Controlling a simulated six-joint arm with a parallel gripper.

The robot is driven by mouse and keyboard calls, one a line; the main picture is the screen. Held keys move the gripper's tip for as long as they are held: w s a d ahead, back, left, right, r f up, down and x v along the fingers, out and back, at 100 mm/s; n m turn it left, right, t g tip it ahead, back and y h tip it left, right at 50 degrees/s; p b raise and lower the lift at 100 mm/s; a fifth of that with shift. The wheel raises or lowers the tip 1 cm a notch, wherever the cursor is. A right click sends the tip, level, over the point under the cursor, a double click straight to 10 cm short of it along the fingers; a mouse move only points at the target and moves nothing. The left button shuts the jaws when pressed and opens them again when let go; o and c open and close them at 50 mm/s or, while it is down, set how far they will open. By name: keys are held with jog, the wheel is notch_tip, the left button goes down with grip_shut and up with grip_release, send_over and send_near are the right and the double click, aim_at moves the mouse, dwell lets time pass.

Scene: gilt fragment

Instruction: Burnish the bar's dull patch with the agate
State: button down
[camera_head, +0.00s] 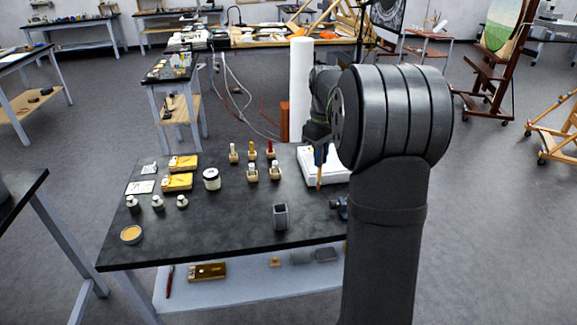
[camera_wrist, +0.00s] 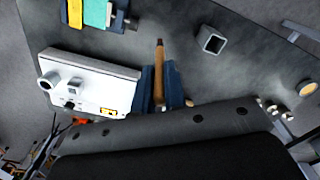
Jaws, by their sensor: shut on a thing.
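My gripper (camera_wrist: 160,88) has blue fingers shut on a slim brown wooden-handled tool (camera_wrist: 159,62). The tool also shows in the head view (camera_head: 319,178), hanging down from the fingers at the right of the dark table. It looks like the agate burnisher, but I cannot make out a stone tip. It is beside the white boxy device (camera_wrist: 88,88); I cannot tell whether it touches anything. I cannot pick out the bar or its dull patch with certainty. My arm hides part of the table's right side.
A grey square holder (camera_head: 280,217) stands near the dark table's (camera_head: 225,222) front edge. A blue fixture (camera_head: 341,208) is at its right. Several small bottles, a white jar (camera_head: 211,179), yellow-topped pads (camera_head: 177,181) and a gold-filled dish (camera_head: 131,234) stand left. The front middle is mostly clear.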

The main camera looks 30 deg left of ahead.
jog(key=w+d, duration=1.1)
jog(key=d, duration=0.4)
jog(key=shift+f, duration=3.4)
jog(key=shift+w+a, duration=2.45)
jog(key=shift+a, duration=0.15)
jog(key=shift+s+d, duration=2.4)
notch_tip(320, 180, up, 8)
jog(key=shift+f, duration=0.25)
